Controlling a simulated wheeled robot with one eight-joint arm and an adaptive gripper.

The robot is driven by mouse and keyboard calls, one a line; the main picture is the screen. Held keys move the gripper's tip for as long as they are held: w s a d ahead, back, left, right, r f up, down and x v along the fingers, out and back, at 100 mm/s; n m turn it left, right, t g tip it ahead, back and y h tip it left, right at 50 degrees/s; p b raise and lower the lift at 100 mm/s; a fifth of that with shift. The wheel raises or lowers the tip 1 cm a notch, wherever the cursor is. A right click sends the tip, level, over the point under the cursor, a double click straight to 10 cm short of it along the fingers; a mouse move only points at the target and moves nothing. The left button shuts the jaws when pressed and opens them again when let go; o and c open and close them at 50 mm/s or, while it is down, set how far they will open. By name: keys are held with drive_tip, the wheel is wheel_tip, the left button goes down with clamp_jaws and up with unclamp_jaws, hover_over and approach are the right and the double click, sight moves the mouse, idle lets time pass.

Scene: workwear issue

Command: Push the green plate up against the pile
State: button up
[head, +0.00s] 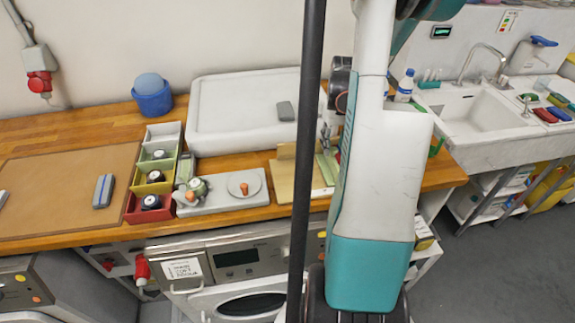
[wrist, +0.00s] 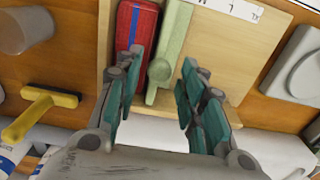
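The green plate (wrist: 172,42) is a pale green, long narrow piece with a wider end, on a light wooden tray (wrist: 225,60). Left of it in the wrist view lies a red piece with a blue band (wrist: 136,45), seemingly the pile. The two are very close; I cannot tell whether they touch. My gripper (wrist: 158,72) is open, with one teal finger by the red piece and the other right of the green plate. I see no clear contact.
A grey board with a round disc (head: 225,192) and a bin row (head: 155,172) stand left of the tray. A yellow-handled tool (wrist: 42,112) lies left in the wrist view. The counter's front edge is close.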

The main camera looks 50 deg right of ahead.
drive_tip(key=shift+r+p, duration=1.5)
drive_tip(key=shift+r, duration=1.15)
